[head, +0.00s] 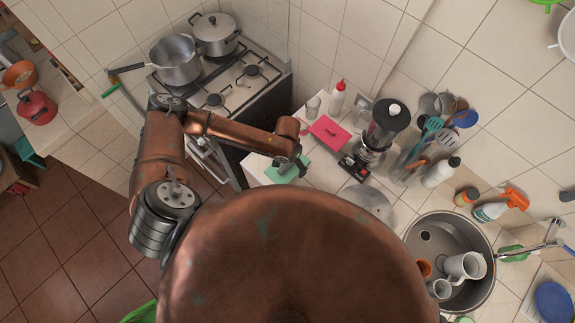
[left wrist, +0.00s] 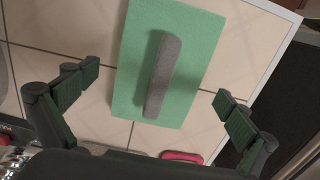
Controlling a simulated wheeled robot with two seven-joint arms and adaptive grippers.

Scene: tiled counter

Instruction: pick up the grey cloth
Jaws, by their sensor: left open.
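In the left wrist view a narrow grey piece (left wrist: 163,78), which fits the grey cloth, lies lengthwise on a flat green rectangle (left wrist: 195,60) on the tiled counter. My left gripper (left wrist: 156,84) is open, with its fingers spread on either side of the grey piece and not touching it. In the head view my left gripper (head: 289,161) is above the green rectangle (head: 287,177) at the counter's left end. The grey piece is hard to make out there behind the gripper. My right gripper is not in view.
A pink item (head: 328,131) lies near the gripper, beside a red-capped bottle (head: 337,98) and a blender (head: 378,135). The stove (head: 235,82) with pots is left of the counter. A sink (head: 450,245) with cups is at right. The counter's edge (left wrist: 262,75) is close.

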